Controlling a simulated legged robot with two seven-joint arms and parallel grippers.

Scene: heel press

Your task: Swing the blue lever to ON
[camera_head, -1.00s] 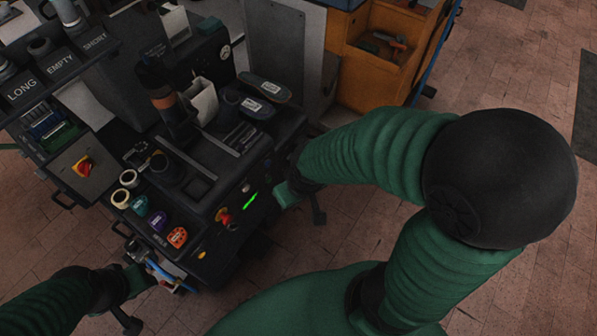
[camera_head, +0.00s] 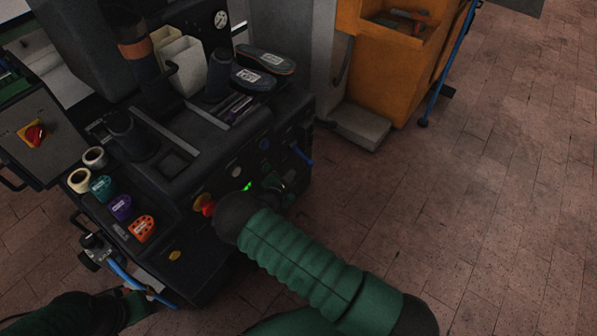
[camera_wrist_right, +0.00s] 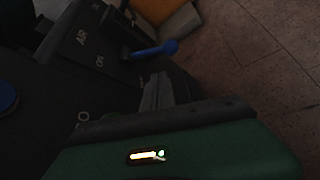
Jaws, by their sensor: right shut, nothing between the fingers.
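The blue lever (camera_head: 301,155) sticks out from the right end of the machine's front panel. In the right wrist view the lever (camera_wrist_right: 155,50) points right, away from the panel lettering, which seems to read AIR and ON. My right gripper (camera_head: 286,183) is shut and empty, just below and left of the lever in the head view, apart from it. Its fingers (camera_wrist_right: 157,92) show below the lever in the wrist view. My left gripper (camera_head: 145,300) is low at the left, dark and partly cut off; its jaws cannot be made out.
The black machine (camera_head: 190,220) carries a red knob (camera_head: 204,204) and a lit green light (camera_head: 247,187) near my right wrist. Two dark insole-shaped parts (camera_head: 262,62) lie on top. An orange cabinet (camera_head: 345,75) stands behind. The floor (camera_head: 480,190) at right is clear.

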